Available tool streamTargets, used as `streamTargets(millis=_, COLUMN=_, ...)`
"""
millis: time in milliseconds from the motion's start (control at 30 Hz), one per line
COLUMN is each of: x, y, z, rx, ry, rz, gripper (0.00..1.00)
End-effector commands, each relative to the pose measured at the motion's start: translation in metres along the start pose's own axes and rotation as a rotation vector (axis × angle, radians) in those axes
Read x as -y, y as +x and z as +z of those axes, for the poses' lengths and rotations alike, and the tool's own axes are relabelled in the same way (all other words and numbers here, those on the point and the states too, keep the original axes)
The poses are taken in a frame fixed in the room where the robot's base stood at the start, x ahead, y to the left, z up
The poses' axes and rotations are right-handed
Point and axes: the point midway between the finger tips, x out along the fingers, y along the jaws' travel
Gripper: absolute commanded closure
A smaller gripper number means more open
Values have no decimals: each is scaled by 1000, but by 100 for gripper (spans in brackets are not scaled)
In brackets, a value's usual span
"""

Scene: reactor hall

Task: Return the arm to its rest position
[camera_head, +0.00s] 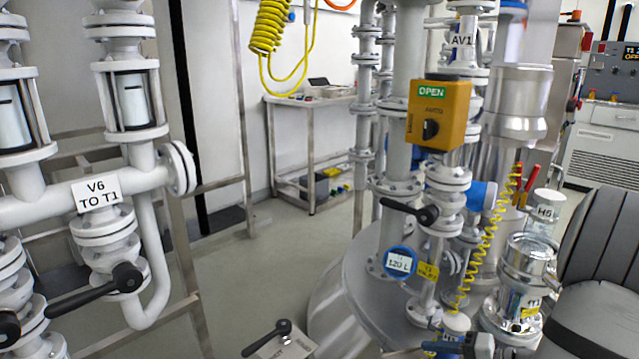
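My gripper is not in view in the head camera picture. I cannot make out with certainty any link of my arm, so the pose of the arm is not shown. No fingers show near the valves or the vessel.
Piping labelled V6 TO T1 (95,192) fills the left, with a black-handled valve (127,277). The steel vessel (345,290) stands right of centre, below an orange actuator box (438,112) marked OPEN. A steel table (310,100) stands behind. Open floor (240,285) lies between piping and vessel.

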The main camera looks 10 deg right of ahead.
Motion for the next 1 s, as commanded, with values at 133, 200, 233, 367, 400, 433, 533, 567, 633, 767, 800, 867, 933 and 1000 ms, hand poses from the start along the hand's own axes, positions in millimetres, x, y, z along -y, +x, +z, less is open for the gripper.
streamTargets(millis=133, x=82, y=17, z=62, rx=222, ry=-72, rz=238, gripper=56)
streamTargets(millis=200, x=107, y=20, z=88, rx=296, ry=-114, rz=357, gripper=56)
streamTargets(millis=233, x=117, y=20, z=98, rx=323, ry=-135, rz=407, gripper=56)
streamTargets(millis=367, x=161, y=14, z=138, rx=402, ry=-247, rz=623, gripper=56)
streamTargets(millis=400, x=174, y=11, z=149, rx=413, ry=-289, rz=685, gripper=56)
streamTargets(millis=433, x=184, y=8, z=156, rx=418, ry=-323, rz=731, gripper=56)
streamTargets(millis=533, x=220, y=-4, z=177, rx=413, ry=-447, rz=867, gripper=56)
streamTargets(millis=567, x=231, y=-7, z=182, rx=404, ry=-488, rz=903, gripper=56)
streamTargets(millis=633, x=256, y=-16, z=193, rx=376, ry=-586, rz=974, gripper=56)
streamTargets(millis=767, x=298, y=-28, z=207, rx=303, ry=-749, rz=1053, gripper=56)
streamTargets(millis=800, x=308, y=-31, z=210, rx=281, ry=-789, rz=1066, gripper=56)
streamTargets(millis=867, x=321, y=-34, z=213, rx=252, ry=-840, rz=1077, gripper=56)
streamTargets(millis=933, x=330, y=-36, z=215, rx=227, ry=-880, rz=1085, gripper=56)
streamTargets(millis=1000, x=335, y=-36, z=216, rx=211, ry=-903, rz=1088, gripper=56)
